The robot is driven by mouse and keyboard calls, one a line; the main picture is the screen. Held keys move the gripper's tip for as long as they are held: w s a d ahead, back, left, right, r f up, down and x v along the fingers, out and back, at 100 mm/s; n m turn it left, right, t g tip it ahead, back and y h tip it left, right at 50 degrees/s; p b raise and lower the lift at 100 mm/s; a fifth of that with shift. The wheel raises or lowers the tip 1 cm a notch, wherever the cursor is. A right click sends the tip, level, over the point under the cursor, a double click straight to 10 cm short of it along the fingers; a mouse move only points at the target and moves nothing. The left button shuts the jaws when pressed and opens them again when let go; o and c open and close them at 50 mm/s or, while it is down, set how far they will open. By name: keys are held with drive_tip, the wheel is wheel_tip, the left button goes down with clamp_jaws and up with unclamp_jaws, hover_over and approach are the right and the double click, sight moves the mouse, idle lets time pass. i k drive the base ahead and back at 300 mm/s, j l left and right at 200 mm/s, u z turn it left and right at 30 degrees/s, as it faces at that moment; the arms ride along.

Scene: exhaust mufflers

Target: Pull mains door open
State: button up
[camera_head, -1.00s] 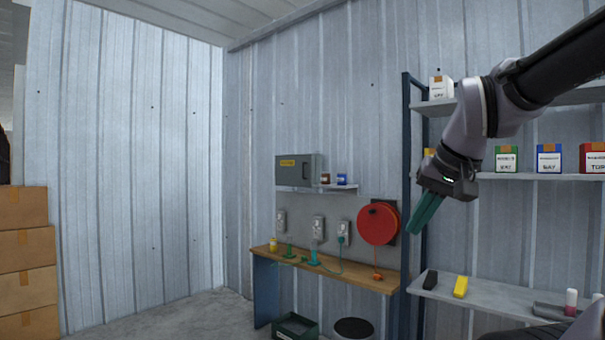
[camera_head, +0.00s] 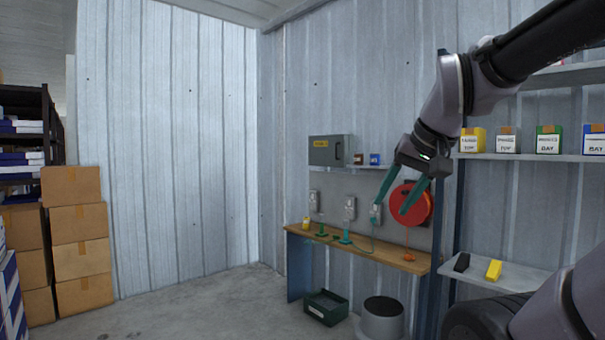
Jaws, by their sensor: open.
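The mains box is a grey cabinet (camera_head: 331,150) on the back wall, above the workbench. Its front door looks shut, with a yellow label at its upper left and a small dark handle near its right side. My gripper (camera_head: 394,203) is open, its two teal fingers spread and pointing down. In the picture it is to the right of and below the cabinet, in front of the red reel (camera_head: 418,207) and a wall socket. It appears empty and apart from the cabinet.
A narrow wooden bench (camera_head: 357,247) holds plugs and a cable. A dark green crate (camera_head: 326,307) and a grey bin (camera_head: 382,318) stand on the floor. Shelving (camera_head: 530,157) is at right, cardboard boxes (camera_head: 79,243) at left. The floor at middle left is clear.

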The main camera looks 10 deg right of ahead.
sight(331, 150)
drive_tip(key=i, duration=4)
drive_tip(key=j+u, duration=0.05)
drive_tip(key=j, duration=0.1)
